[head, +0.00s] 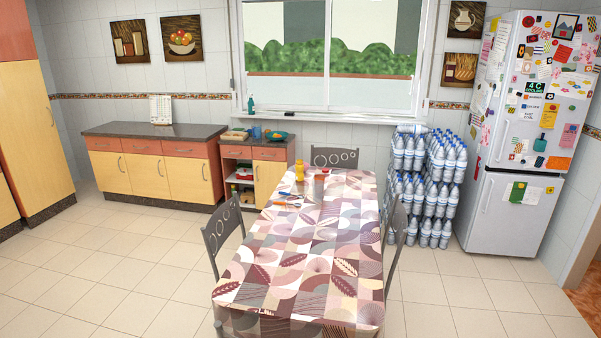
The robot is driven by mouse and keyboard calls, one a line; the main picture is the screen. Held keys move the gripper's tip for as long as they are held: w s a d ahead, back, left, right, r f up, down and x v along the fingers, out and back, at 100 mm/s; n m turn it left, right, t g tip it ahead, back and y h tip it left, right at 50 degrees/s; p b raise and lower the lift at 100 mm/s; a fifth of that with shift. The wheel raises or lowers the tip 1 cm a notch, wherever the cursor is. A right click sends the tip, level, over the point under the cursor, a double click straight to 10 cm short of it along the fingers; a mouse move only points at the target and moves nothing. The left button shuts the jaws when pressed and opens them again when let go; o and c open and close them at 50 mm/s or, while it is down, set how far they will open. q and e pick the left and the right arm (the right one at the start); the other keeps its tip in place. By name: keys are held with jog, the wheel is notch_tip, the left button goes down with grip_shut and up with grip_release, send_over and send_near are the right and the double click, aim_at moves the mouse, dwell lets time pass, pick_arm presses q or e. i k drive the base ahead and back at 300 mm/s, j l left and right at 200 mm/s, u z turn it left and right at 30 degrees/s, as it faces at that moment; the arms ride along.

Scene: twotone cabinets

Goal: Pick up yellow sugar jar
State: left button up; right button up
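A small yellow jar (299,172) stands upright near the far end of the dining table (300,245), left of the table's middle line. It looks like the yellow sugar jar, but it is too small to read a label. Small flat items (288,199) lie on the table just in front of it. Neither of my grippers shows in the head view, and nothing is touching the jar.
Chairs stand around the table: left (222,232), right (396,240) and far end (334,157). Stacked water bottles (424,185) and a fridge (527,130) are at right. Low cabinets (150,170) line the back left. Tiled floor (110,270) is open at left.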

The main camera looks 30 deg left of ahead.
aim_at(299, 167)
jog(key=i+l+z, duration=0.15)
jog(key=i+l, duration=0.15)
jog(key=i, duration=0.15)
jog(key=i+l+z, duration=0.15)
jog(key=i, duration=0.3)
jog(key=i+l+z, duration=0.15)
jog(key=i+l, duration=0.15)
jog(key=i, duration=0.2)
jog(key=i+l+z, duration=0.15)
jog(key=i, duration=0.3)
jog(key=i+u, duration=0.2)
jog(key=i, duration=1.1)
jog(key=i+u, duration=0.25)
jog(key=i, duration=1.1)
jog(key=i+j+u, duration=0.15)
jog(key=i+u, duration=0.7)
jog(key=i+l+u, duration=0.2)
jog(key=i+u, duration=0.2)
jog(key=i, duration=0.15)
jog(key=i+l+u, duration=0.25)
jog(key=i+u, duration=0.15)
jog(key=i+j+u, duration=0.15)
jog(key=i+u, duration=0.15)
jog(key=i, duration=0.35)
jog(key=i+u, duration=0.35)
jog(key=i, duration=0.3)
